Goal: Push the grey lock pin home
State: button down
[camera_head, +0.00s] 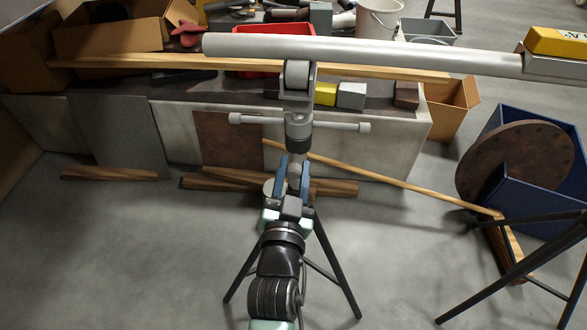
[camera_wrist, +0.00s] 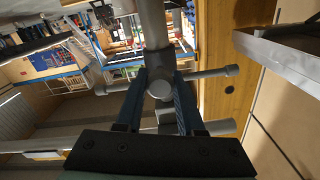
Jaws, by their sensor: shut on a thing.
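The grey lock pin (camera_wrist: 160,89) shows in the wrist view as a round grey end facing me, below a grey post (camera_wrist: 153,28). My gripper (camera_wrist: 160,73) has its two blue fingers closed on either side of it. In the head view my gripper (camera_head: 295,161) is below a dark collar and a grey cross bar (camera_head: 347,126), at the stand's upright. A grey roller head (camera_head: 298,78) tops the stand, under a long grey pipe (camera_head: 400,53). How deep the pin sits is hidden by the fingers and the viewing angle.
Black tripod legs (camera_head: 336,279) spread around my arm. A cluttered workbench (camera_head: 385,133) stands behind, with wooden planks (camera_head: 330,187) on the floor before it. At right are a blue crate (camera_head: 557,205), a rusty disc (camera_head: 512,163) and another black stand (camera_head: 520,265).

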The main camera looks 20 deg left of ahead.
jog(key=shift+b+x, duration=0.3)
jog(key=shift+x, duration=1.05)
jog(key=c, duration=0.9)
grip_release()
jog(key=shift+r, duration=0.1)
jog(key=shift+c, duration=0.2)
jog(key=o, duration=0.4)
jog(key=shift+w, duration=0.1)
jog(key=p+v, duration=0.2)
jog(key=v, duration=1.1)
